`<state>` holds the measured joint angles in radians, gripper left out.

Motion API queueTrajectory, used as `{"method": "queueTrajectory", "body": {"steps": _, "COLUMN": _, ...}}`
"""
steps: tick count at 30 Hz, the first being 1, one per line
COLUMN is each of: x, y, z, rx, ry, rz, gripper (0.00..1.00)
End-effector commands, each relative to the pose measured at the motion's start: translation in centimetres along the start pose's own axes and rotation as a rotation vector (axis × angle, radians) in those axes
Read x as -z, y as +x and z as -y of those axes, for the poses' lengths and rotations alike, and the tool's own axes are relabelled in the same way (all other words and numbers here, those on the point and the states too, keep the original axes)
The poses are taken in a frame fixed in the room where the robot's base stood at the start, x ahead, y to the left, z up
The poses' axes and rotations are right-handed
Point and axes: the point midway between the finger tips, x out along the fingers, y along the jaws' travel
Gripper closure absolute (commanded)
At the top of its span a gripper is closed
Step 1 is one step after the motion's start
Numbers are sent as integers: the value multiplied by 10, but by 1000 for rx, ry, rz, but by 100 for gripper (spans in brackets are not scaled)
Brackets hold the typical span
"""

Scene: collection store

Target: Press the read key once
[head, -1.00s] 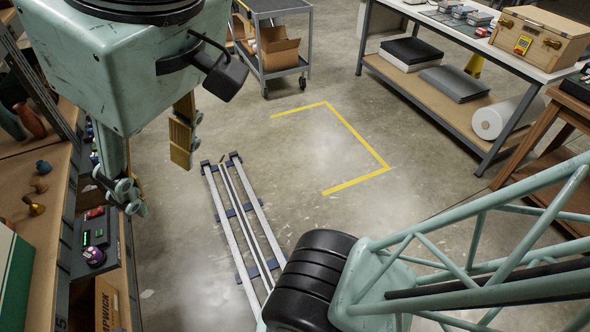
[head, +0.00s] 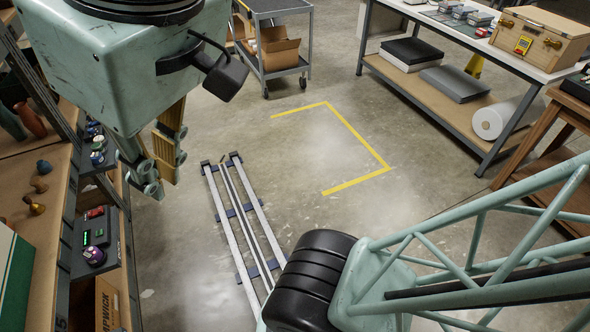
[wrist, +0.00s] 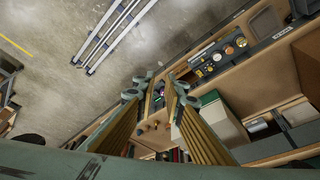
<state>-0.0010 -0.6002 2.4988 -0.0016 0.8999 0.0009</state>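A dark panel (head: 87,270) on the edge of the left shelf carries a red part (head: 95,212), a lit green display (head: 99,234) and a round purple part (head: 95,256). I cannot tell which part is the read key; no label is legible. My gripper (head: 160,180) hangs to the right of the shelf, above and beyond the panel in the picture, and appears apart from it. Its fingers are empty and partly open, with a narrow gap that also shows in the wrist view (wrist: 156,88). Small controls and fittings (wrist: 217,57) line the shelf edge there.
The left shelf (head: 45,255) holds small knobs and a green-and-white box (head: 14,275). White floor rails (head: 245,220) run right of it. A trolley (head: 275,45) and a workbench (head: 440,100) stand farther off. The yellow-marked floor (head: 320,145) is clear.

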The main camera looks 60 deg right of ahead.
Motion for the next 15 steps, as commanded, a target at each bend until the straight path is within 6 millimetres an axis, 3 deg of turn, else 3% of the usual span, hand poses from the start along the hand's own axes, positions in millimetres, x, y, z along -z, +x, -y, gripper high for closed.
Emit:
{"method": "queueTrajectory", "body": {"steps": 3, "x": -3, "y": 1, "z": 0, "rx": 0, "ry": 1, "rz": 2, "gripper": 100}}
{"method": "queueTrajectory", "body": {"steps": 15, "x": -3, "y": 1, "z": 0, "rx": 0, "ry": 1, "rz": 2, "gripper": 100}}
